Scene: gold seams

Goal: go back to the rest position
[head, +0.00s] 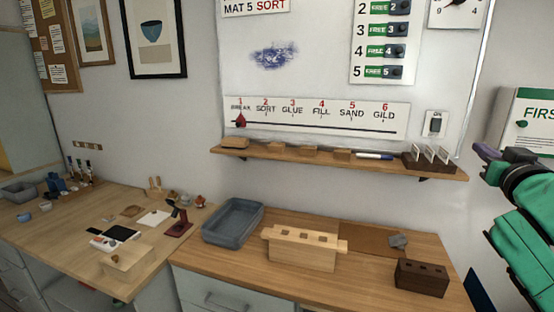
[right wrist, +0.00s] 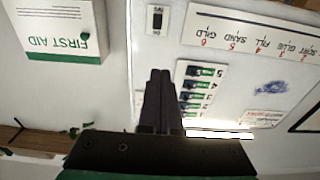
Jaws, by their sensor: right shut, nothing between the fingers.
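My right gripper (head: 484,153) is raised at the right side of the head view, in front of the wall between the whiteboard and the first aid box. In the right wrist view its two dark fingers (right wrist: 160,85) lie side by side, shut with nothing between them. My green and black right arm reaches up from the lower right. My left gripper does not show in either view.
A wooden shelf (head: 340,160) with small blocks, a marker and a card holder juts from the wall. The first aid box (head: 527,120) hangs right of my gripper. Below stand a workbench (head: 220,267), a grey tray (head: 233,222), a wooden block (head: 302,255) and a dark block (head: 420,278).

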